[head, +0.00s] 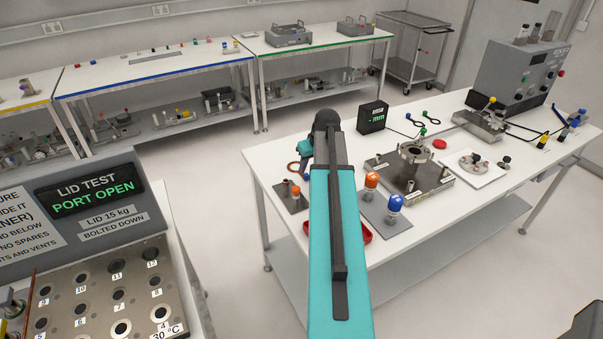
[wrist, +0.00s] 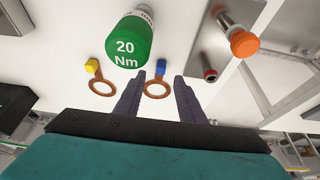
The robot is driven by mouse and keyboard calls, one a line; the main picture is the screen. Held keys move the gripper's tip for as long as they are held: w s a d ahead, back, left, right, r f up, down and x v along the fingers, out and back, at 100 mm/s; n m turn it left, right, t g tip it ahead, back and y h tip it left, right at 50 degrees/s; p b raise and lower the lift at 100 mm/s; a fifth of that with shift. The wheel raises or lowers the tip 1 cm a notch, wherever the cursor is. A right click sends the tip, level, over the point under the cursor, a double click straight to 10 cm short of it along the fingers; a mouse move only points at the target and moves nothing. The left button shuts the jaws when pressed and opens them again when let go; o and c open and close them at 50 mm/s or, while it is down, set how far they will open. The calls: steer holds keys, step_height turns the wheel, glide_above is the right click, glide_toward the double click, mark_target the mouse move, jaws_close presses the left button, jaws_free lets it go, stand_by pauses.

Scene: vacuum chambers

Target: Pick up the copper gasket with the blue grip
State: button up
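The copper gasket with the blue grip (wrist: 157,88) shows in the wrist view as a flat ring with a small blue block on its upper side. It appears between the fingertips of my gripper (wrist: 160,82), which is open and empty. I cannot tell how far the fingers are above it. In the head view a copper ring (head: 293,168) with some blue beside it lies on the white table, left of my arm and partly hidden. Another copper gasket with a yellow grip (wrist: 101,88) lies to the left in the wrist view.
A green cylinder marked 20 Nm (wrist: 130,43) stands close to the fingers. A metal plate with an orange-topped post (wrist: 243,43) and a red-topped post (wrist: 210,74) is to the right. In the head view, a black display box (head: 372,117) stands behind my arm.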

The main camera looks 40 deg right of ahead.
mark_target(306, 174)
steer(key=shift+w+f, duration=0.1)
steer(key=shift+p+x, duration=0.95)
steer(key=shift+x, duration=0.15)
steer(key=shift+p+x, duration=0.4)
steer(key=shift+x, duration=0.9)
jaws_close()
